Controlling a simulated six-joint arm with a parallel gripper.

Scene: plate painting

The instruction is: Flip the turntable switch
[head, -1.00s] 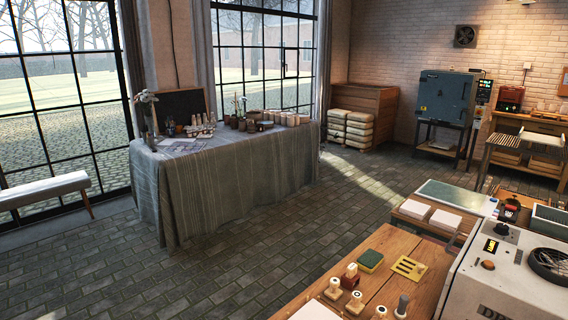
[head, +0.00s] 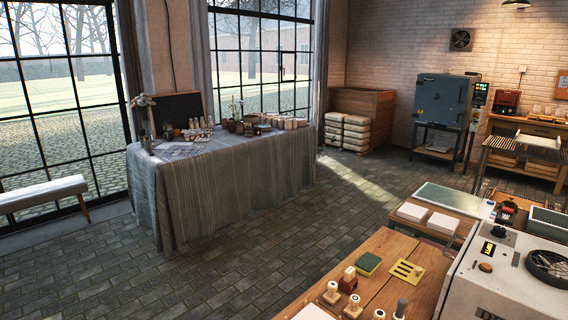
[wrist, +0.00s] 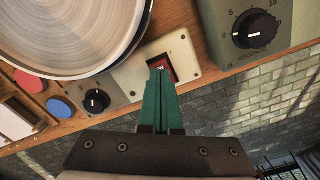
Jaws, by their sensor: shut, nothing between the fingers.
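In the wrist view, the turntable (wrist: 72,35) is at the upper left, with a round pale disc on top. The turntable switch (wrist: 163,63) is a red rocker in a dark frame on the pale front panel. My gripper (wrist: 160,73) has green fingers, pressed together and empty. Its tips are right at the switch and cover its lower left part. I cannot tell whether they touch it. The turntable, switch and gripper do not show in the head view.
A black dial (wrist: 97,101) is left of the switch, and a green timer box (wrist: 257,30) is at the right. Red and blue round lids (wrist: 60,108) lie at the left. In the head view, stamps and a sponge (head: 368,263) stand on a wooden table (head: 385,290).

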